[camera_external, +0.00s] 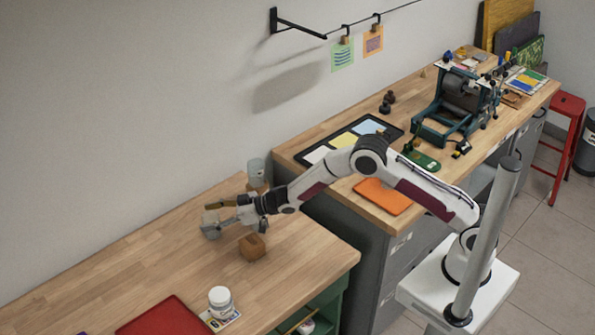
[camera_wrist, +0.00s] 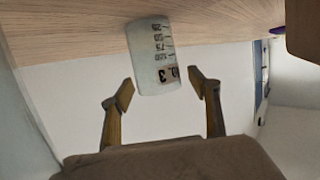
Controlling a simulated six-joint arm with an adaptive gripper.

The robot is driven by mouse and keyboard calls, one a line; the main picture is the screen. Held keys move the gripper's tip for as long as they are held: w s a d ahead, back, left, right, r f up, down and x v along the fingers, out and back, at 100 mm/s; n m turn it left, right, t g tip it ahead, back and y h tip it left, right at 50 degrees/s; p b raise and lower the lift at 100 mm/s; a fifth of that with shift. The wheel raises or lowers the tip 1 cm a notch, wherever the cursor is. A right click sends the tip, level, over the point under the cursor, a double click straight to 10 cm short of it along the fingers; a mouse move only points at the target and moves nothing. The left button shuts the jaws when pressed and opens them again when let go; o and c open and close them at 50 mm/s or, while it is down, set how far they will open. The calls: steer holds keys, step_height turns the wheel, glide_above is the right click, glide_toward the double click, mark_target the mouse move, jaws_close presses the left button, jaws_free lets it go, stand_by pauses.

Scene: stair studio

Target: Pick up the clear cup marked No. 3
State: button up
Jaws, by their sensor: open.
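The clear cup (camera_wrist: 152,52) with black graduation marks and a "3" on its label stands on the wooden bench in the wrist view. It looks whitish and translucent. My gripper (camera_wrist: 160,90) is open, with one finger on each side of the cup's near end. Gaps show between the fingers and the cup, and nothing is gripped. In the external view, a greyish cup (camera_external: 210,224) is at the tip of my gripper (camera_external: 222,212), low over the bench; its mark cannot be read there. A second clear cup (camera_external: 256,168) stands farther back by the wall.
A wooden block (camera_external: 252,247) lies close to my gripper on the bench (camera_external: 150,268). A white jar (camera_external: 220,300) and a red mat (camera_external: 165,318) are at the front. The higher bench holds an orange mat (camera_external: 382,196). The bench's left part is clear.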

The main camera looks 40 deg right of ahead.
steer(key=c, duration=1.2)
steer(key=shift+o, duration=0.2)
step_height(320, 180, up, 10)
stand_by(0.4)
